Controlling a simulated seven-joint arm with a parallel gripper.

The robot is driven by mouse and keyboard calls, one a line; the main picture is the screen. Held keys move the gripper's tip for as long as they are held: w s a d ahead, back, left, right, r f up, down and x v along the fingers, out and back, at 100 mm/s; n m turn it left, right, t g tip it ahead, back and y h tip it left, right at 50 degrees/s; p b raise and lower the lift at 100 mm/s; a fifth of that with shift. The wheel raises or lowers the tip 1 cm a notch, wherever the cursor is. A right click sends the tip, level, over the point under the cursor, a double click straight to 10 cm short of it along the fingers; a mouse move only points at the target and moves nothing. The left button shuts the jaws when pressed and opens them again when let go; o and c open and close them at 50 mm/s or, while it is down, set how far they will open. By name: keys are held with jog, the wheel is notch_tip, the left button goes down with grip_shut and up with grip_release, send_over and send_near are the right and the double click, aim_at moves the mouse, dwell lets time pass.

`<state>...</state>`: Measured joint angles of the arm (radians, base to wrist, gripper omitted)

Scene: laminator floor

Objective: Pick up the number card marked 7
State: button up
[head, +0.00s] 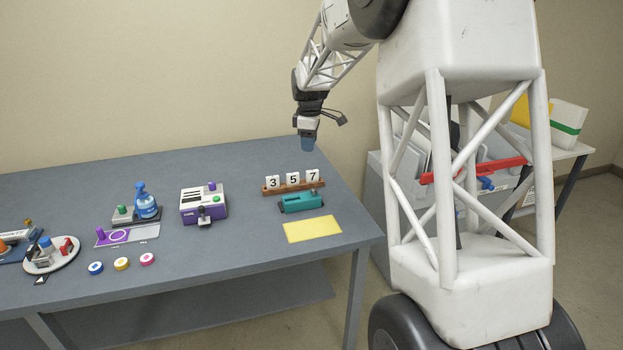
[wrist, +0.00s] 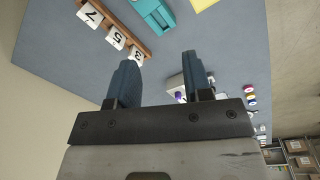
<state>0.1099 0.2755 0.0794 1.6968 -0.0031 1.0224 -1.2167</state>
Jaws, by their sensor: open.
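The number card marked 7 (head: 312,176) stands at the right end of a brown wooden rack (head: 283,189) on the grey table. Cards marked 5 (head: 293,178) and 3 (head: 273,182) stand to its left in the same rack. In the wrist view the 7 card (wrist: 90,15) is at the upper left, with the 5 card (wrist: 115,38) and the 3 card (wrist: 136,55) nearer the fingers. My gripper (head: 306,145) is above the table, over and behind the rack. Its two blue fingers (wrist: 160,80) are apart with nothing between them.
A teal device (head: 300,203) sits just in front of the rack, and a yellow sheet (head: 312,229) lies farther forward. A purple and white machine (head: 204,204) stands to the left.

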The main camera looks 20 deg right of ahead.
jog(key=w+d+f+n, duration=0.25)
jog(key=w+f, duration=0.35)
jog(key=w, duration=0.3)
jog(key=n, duration=0.3)
send_over(312, 171)
jog(key=shift+g, duration=0.4)
jog(key=f, duration=0.9)
jog(key=shift+w+f, duration=0.2)
jog(key=shift+f, duration=0.15)
jog(key=shift+f, duration=1.35)
jog(key=shift+s+d+f, duration=0.1)
jog(key=shift+f, duration=2.5)
grip_shut()
